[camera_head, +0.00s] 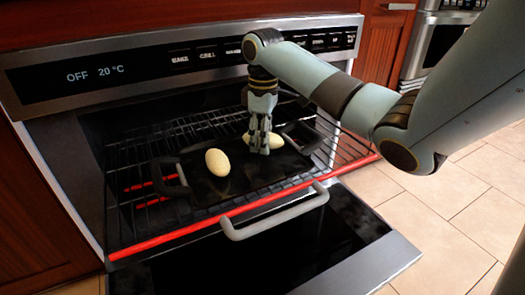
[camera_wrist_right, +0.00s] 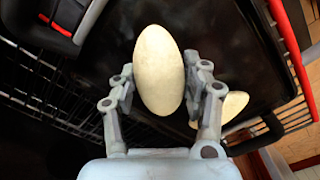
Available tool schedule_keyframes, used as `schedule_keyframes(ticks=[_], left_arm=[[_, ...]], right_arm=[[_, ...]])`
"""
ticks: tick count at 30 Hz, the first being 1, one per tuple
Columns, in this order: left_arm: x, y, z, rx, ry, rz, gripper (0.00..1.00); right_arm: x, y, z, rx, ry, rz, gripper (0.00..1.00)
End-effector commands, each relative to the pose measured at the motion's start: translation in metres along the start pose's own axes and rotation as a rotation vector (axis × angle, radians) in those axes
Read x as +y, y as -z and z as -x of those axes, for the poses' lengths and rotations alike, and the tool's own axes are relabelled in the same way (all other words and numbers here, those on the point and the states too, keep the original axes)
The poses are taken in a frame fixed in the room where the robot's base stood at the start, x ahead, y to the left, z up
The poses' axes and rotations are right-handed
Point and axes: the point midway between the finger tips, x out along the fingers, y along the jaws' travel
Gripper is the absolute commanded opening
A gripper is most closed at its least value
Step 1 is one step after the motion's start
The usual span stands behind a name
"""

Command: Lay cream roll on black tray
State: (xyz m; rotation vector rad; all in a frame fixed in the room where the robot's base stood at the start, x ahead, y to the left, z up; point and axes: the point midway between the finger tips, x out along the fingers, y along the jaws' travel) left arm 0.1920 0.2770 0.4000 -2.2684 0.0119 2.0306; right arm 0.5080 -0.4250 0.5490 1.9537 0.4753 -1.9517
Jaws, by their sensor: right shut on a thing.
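My right gripper (camera_head: 260,150) points down over the black tray (camera_head: 205,187). In the right wrist view the held roll (camera_wrist_right: 159,70) lies lengthwise between the two fingers (camera_wrist_right: 160,88). It is at or just above the tray; I cannot tell if it touches. A second cream roll (camera_head: 217,162) rests on the tray to the left. It also shows in the right wrist view (camera_wrist_right: 235,106), partly hidden by a finger. My left gripper is out of view.
The tray sits on a wire rack (camera_head: 135,190) with a red front bar (camera_head: 190,229). The oven door (camera_head: 345,235) is open, with a grey handle (camera_head: 275,220) in front. The control panel (camera_head: 150,68) is above. The tray has dark side handles (camera_head: 170,180).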

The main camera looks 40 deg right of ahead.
Motion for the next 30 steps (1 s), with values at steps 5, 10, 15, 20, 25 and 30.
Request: schedule_keyframes(ticks=[5, 10, 15, 20, 25, 30], left_arm=[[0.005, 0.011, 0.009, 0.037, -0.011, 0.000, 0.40], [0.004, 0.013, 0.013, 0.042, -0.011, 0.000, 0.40], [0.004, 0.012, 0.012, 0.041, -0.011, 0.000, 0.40], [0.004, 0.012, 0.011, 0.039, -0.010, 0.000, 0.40], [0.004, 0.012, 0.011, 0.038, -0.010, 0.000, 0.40], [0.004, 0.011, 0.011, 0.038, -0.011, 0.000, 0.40]], right_arm=[[-0.001, -0.001, -0.026, -0.004, 0.002, 0.000, 0.15], [0.000, 0.000, -0.023, -0.001, 0.000, 0.000, 0.15], [0.000, 0.000, -0.025, -0.001, 0.000, -0.001, 0.15], [0.000, 0.000, -0.025, -0.001, 0.000, 0.000, 0.64], [0.000, 0.000, -0.025, -0.001, 0.000, -0.001, 0.70], [0.000, 0.000, -0.024, -0.001, 0.000, 0.000, 0.70]])
